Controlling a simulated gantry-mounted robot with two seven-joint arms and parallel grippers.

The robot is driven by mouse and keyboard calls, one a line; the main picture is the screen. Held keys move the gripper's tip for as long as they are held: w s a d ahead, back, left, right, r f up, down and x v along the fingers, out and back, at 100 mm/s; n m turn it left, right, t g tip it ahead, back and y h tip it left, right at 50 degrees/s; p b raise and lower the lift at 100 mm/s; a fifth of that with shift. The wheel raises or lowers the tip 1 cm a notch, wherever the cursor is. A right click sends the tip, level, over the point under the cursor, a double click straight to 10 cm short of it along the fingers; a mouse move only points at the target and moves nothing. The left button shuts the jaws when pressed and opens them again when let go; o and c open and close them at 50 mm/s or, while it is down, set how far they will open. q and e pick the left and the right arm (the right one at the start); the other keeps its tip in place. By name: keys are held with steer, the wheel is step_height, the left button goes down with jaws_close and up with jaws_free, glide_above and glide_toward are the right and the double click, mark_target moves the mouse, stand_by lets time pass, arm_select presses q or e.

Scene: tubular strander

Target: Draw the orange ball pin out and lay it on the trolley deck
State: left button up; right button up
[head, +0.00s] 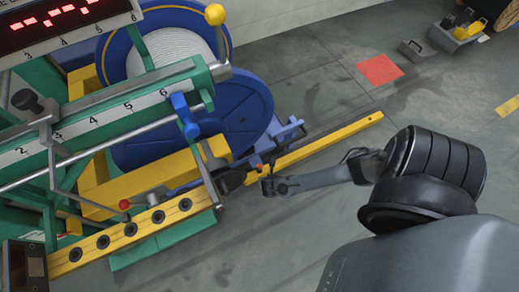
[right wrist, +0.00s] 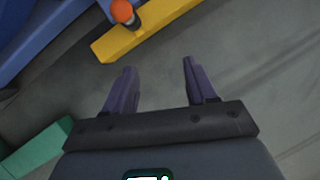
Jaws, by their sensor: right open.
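The orange ball pin (right wrist: 122,10) shows at the top of the right wrist view. In the head view the orange ball (head: 257,168) is tiny, beside the strander frame. My right gripper (right wrist: 158,68) is open and empty, apart from the pin, with the pin beyond the fingertips and to the left. In the head view my right gripper (head: 266,186) is close to the pin. My left gripper is not in view. I cannot tell which surface is the trolley deck.
The green strander frame (head: 110,110) and a blue reel (head: 235,115) with white strand fill the left. A yellow rail with holes (head: 130,230) lies at lower left. A red floor patch (head: 380,69) and a small yellow-black item (head: 462,28) lie farther off. Open grey floor surrounds my arm.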

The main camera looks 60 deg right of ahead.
glide_toward(260, 167)
steer(key=f, duration=0.1)
steer(key=shift+t, duration=0.5)
steer(key=b+x, duration=0.2)
steer(key=x, duration=0.1)
steer(key=b+x, duration=0.2)
steer(key=x, duration=0.1)
steer(key=b+x, duration=0.3)
steer(key=shift+s+d+f, duration=0.15)
steer(key=shift+s+d, duration=0.05)
steer(key=shift+s, duration=0.05)
steer(key=shift+d+f, duration=0.15)
steer(key=shift+f, duration=0.05)
steer(key=shift+w+d+f+b, duration=0.2)
steer(key=shift+w+d+b, duration=0.1)
steer(key=shift+b, duration=0.15)
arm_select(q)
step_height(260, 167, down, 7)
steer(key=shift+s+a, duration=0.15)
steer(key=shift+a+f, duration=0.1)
arm_select(e)
steer(key=shift+s+a, duration=0.1)
jaws_close()
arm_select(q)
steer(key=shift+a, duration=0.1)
